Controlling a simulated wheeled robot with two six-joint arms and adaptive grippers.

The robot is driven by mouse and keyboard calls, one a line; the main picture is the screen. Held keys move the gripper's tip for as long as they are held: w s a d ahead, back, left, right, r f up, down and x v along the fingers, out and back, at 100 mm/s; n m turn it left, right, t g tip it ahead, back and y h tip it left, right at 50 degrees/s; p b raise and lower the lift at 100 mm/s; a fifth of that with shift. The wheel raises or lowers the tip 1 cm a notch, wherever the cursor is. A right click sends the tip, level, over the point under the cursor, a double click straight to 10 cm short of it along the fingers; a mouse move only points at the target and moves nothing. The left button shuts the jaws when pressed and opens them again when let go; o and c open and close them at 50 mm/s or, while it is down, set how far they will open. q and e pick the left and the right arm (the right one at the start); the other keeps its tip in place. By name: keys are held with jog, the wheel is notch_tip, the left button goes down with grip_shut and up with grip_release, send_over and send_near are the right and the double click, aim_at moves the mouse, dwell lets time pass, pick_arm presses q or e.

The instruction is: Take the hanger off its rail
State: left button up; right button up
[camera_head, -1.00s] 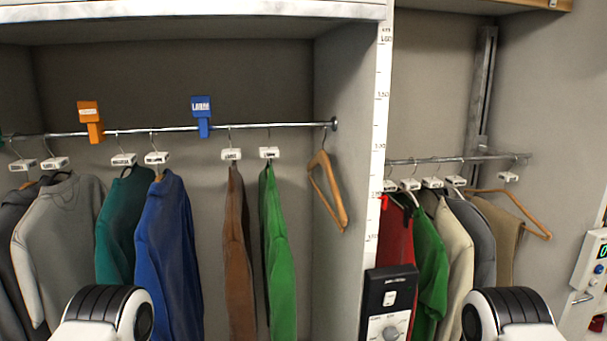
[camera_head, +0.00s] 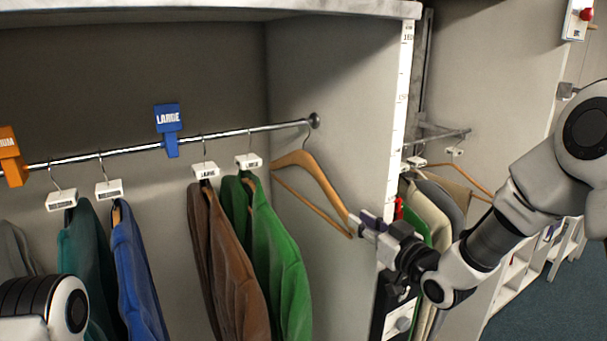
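A bare wooden hanger (camera_head: 322,179) hangs by its hook near the right end of the metal rail (camera_head: 235,133), beside the wardrobe's side wall. My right gripper (camera_head: 356,222) is at the hanger's lower right corner, its fingers pointing left. The fingertips are at or very close to the wood. They are small and partly overlap, so I cannot tell whether they are closed on it. The hook is still over the rail. My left gripper is out of view; only a part of my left arm shows at the bottom left.
Green (camera_head: 280,262), brown (camera_head: 228,265) and blue (camera_head: 137,268) garments hang left of the hanger. A blue LARGE marker (camera_head: 168,119) and an orange marker (camera_head: 10,150) sit on the rail. A ruler-marked upright (camera_head: 402,100) separates a second bay with more clothes.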

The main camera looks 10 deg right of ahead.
aim_at(348, 213)
jog(key=x, duration=0.5)
jog(key=shift+a+f+p, duration=0.2)
jog(key=shift+f+p, duration=0.1)
jog(key=shift+f, duration=0.05)
jog(key=shift+s+d+r, duration=0.1)
jog(key=shift+s+d, duration=0.05)
jog(key=shift+s, duration=0.05)
jog(key=shift+w, duration=0.1)
grip_shut()
jog(key=shift+w, duration=0.1)
